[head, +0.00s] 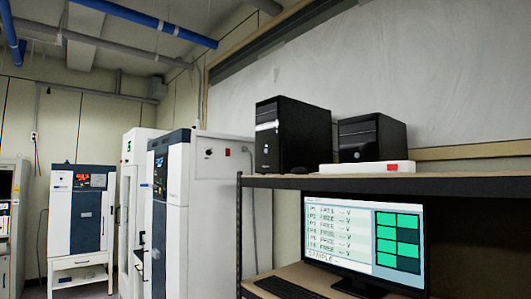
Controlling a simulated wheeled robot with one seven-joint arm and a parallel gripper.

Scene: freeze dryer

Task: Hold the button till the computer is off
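A tall black computer tower (303,137) stands upright on the upper shelf, with a light silver strip on its front. A smaller black case (387,139) stands to its right, with a small light mark on its front. I cannot clearly make out a power button on either one. The monitor (335,245) below the shelf is lit, showing rows of text and green blocks. My gripper is not in view, and nothing is seen touching the computers.
A white power strip (350,168) with a red switch (392,167) lies at the front of the shelf (450,185). A dark keyboard (285,288) lies on the desk below. White and dark-blue freeze dryer cabinets (172,215) stand to the left, with another unit (88,215) farther back.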

